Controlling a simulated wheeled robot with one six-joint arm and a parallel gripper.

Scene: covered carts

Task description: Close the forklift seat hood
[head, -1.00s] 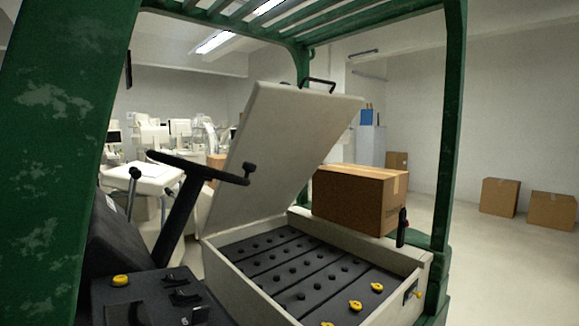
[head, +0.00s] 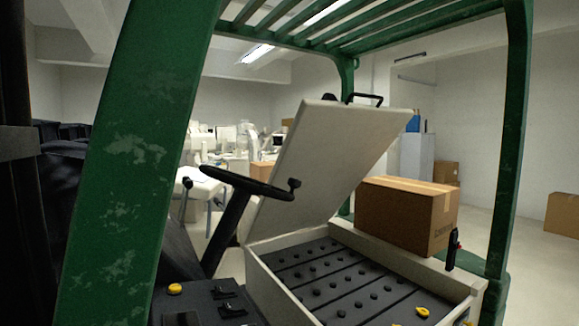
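The forklift seat hood (head: 325,165) is a pale grey panel, standing open and tilted up from its left side. A black handle (head: 365,99) is on its top edge. Below it the battery compartment (head: 290,299) is open, showing rows of dark cells (head: 345,280) with a yellow cap. A brown cardboard box (head: 407,214) sits behind the compartment, close to its far rim. My gripper is not in view.
A green frame post (head: 140,150) stands close on the left, and another (head: 508,150) on the right. The steering wheel (head: 245,184) is left of the hood. A cardboard box (head: 563,214) lies on the open floor at right.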

